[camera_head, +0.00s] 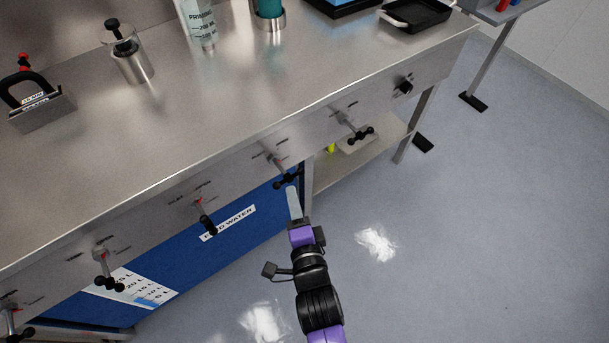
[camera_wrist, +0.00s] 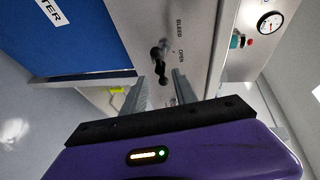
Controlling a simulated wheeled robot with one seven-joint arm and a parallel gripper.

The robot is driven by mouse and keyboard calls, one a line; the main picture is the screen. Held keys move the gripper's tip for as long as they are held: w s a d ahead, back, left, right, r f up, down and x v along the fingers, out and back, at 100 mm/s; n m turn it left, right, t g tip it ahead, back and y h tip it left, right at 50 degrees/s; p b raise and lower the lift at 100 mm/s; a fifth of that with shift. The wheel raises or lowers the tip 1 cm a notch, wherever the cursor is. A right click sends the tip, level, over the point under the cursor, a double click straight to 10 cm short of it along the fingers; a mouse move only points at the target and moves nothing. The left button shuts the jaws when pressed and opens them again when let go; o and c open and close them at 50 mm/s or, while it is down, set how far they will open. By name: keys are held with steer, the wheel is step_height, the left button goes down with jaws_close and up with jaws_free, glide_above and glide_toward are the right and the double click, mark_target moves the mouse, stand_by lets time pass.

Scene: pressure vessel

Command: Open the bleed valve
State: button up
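The bleed valve (camera_wrist: 157,56) has a black knobbed handle on the metal panel, beside printed words BLEED and OPEN in the wrist view. In the head view its handle (camera_head: 285,181) sits on the bench's front panel, just beyond my fingertips. My gripper (camera_wrist: 160,77) is open, with a pale finger on either side of the handle's lower end as seen in the wrist view. I cannot tell whether either finger touches it. In the head view my gripper (camera_head: 292,191) reaches up toward the panel from below, its finger gap hidden.
Other valve handles line the panel, including one to the left (camera_head: 206,217) and one to the right (camera_head: 356,133). A blue feed water tank (camera_head: 255,205) stands under the bench. A lower shelf (camera_head: 350,160) is right of my gripper. A pressure gauge (camera_wrist: 269,22) shows right. Floor behind is clear.

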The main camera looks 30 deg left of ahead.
mark_target(289, 178)
steer(key=shift+x, duration=3.9)
steer(key=c, duration=0.6)
steer(key=shift+d+f, duration=0.1)
steer(key=shift+f, duration=0.1)
jaws_close()
